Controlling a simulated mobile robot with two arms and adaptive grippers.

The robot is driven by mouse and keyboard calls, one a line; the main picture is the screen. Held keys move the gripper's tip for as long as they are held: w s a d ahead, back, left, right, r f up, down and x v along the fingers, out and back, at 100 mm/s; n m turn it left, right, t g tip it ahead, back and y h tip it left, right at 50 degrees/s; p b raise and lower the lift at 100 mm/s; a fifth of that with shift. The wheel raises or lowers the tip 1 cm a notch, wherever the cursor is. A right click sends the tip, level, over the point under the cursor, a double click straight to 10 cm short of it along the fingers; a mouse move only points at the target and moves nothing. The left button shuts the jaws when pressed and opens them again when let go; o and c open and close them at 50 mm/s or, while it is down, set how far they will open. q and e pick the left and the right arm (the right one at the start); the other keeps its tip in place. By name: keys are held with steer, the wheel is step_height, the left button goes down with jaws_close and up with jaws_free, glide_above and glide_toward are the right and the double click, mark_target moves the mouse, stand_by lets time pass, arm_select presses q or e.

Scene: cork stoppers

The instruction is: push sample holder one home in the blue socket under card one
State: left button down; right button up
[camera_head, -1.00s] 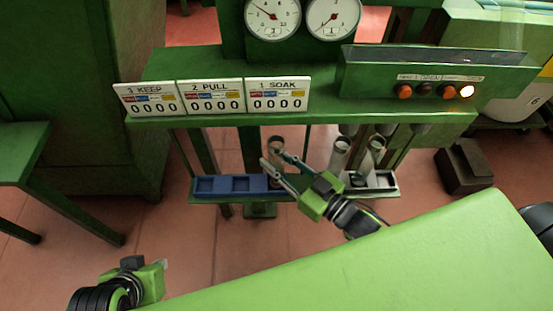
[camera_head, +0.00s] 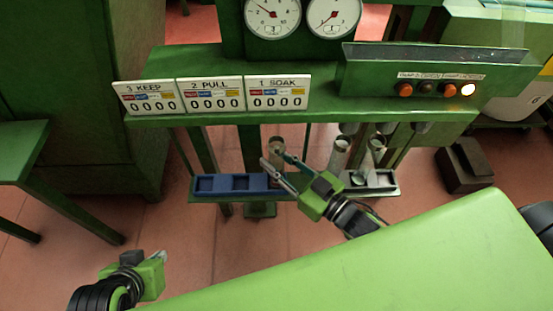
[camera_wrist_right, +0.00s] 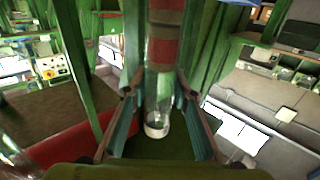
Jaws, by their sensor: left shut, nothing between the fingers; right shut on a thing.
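Sample holder one (camera_head: 277,146), a clear tube, stands upright below card one (camera_head: 277,94), which reads "1 SOAK". My right gripper (camera_head: 273,164) is shut on the holder. The right wrist view shows the clear tube (camera_wrist_right: 158,95) between the fingers, with a red band and grey part above. The blue socket block (camera_head: 222,194) lies under the cards; the holder is over its right end. My left gripper (camera_head: 160,262) is shut and empty at lower left, far from the block.
A white socket block (camera_head: 387,185) with two more tubes (camera_head: 340,152) (camera_head: 376,150) stands right of my right gripper. The green shelf edge with cards 2 (camera_head: 210,95) and 3 (camera_head: 146,97) overhangs the blue block. Open floor lies between my left gripper and the block.

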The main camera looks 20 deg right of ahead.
steer(key=o, duration=1.2)
steer(key=shift+s, duration=0.1)
steer(key=shift+s+d+f, duration=0.1)
steer(key=shift+s+d, duration=0.1)
steer(key=shift+s, duration=0.1)
steer(key=v, duration=1.1)
